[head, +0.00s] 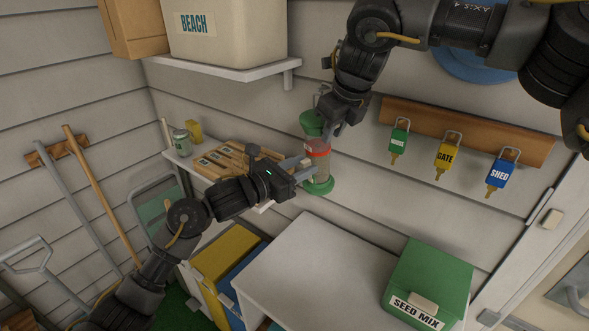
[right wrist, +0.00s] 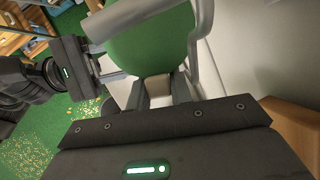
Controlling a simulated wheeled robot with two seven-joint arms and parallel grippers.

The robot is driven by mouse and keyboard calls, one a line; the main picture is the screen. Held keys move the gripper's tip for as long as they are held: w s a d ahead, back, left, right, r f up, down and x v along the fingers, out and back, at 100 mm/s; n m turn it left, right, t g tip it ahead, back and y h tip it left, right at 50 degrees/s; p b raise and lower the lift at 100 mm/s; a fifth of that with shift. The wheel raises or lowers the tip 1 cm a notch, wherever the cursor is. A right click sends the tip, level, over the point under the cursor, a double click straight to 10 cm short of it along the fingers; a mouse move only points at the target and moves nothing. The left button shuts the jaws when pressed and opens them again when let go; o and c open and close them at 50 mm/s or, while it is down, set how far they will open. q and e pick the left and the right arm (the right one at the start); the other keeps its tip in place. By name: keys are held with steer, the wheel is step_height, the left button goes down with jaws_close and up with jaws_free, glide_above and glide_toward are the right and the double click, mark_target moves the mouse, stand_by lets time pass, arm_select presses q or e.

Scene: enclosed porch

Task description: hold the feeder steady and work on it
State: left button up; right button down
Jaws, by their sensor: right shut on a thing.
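The feeder is a clear tube (head: 317,165) with a red band, a green top and a green base, upright against the wall. My right gripper (head: 331,122) is at its green top (head: 312,122), shut on part of it.
Below stands a white cabinet top (head: 310,255) with a green seed mix box (head: 430,280). A shelf (head: 220,68) with a beach bin is above. Yellow specks (right wrist: 35,150) lie on the green floor.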

arm_select(q)
steer(key=v, duration=1.2)
stand_by(0.4)
arm_select(e)
steer(key=shift+c, duration=1.6)
jaws_free()
arm_select(q)
steer(key=shift+r, duration=0.1)
arm_select(e)
steer(key=shift+r, duration=0.15)
arm_select(q)
step_height(320, 180, up, 3)
steer(key=p, duration=0.3)
arm_select(e)
steer(key=v, duration=0.4)
steer(key=shift+r, duration=0.35)
